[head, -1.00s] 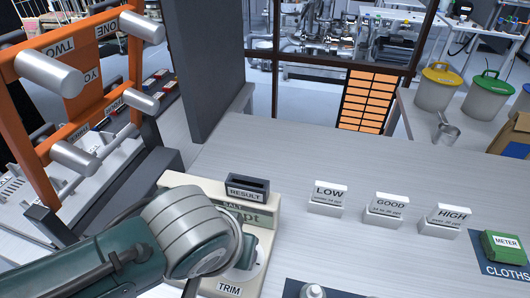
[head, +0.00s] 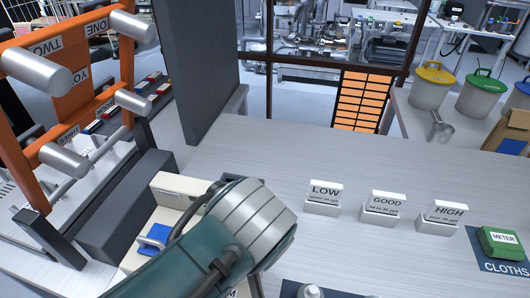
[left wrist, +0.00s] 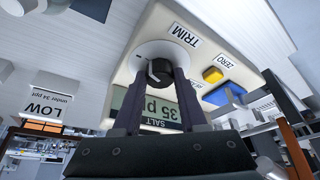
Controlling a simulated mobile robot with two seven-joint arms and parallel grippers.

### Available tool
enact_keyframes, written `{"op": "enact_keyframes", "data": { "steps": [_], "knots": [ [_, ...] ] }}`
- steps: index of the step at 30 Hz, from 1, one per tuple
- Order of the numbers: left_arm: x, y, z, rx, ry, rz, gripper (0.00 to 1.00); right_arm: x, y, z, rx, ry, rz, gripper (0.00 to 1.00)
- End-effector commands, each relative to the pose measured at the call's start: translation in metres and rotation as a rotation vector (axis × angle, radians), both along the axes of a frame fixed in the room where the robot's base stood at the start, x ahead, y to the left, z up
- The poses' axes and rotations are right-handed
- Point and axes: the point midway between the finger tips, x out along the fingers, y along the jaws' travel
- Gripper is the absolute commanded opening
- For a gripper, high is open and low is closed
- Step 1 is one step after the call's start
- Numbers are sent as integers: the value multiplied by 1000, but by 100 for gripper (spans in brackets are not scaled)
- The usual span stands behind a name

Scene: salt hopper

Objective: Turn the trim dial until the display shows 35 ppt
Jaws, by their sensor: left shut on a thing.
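The salt meter is a beige box; in the left wrist view its casing (left wrist: 255,30) fills the upper middle. The black trim dial (left wrist: 159,71) sits on a white disc beside the TRIM label (left wrist: 181,35). My left gripper (left wrist: 162,76) is shut on the dial, a finger on each side. The display (left wrist: 160,108), seen upside down between and behind the fingers, reads 35 ppt. In the head view my left arm covers the dial, the display and the fingertips; only part of the meter (head: 180,190) shows. My right gripper is not in view.
LOW (head: 324,198), GOOD (head: 385,208) and HIGH (head: 446,217) card stands line the table. The table behind is clear.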

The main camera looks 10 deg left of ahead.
Motion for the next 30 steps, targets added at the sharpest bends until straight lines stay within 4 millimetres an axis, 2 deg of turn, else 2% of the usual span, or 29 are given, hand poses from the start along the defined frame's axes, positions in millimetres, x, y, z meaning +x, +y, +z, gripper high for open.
{"op": "enact_keyframes", "data": {
  "steps": [14,15,22,30],
  "knots": [
    [0,0,0,0,-1,11,0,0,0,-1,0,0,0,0],
    [0,0,0,0,-1,11,46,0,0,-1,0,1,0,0],
    [0,0,0,0,-1,11,72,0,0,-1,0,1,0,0],
    [0,1,2,0,-1,11,72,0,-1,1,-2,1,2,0]
  ]
}}
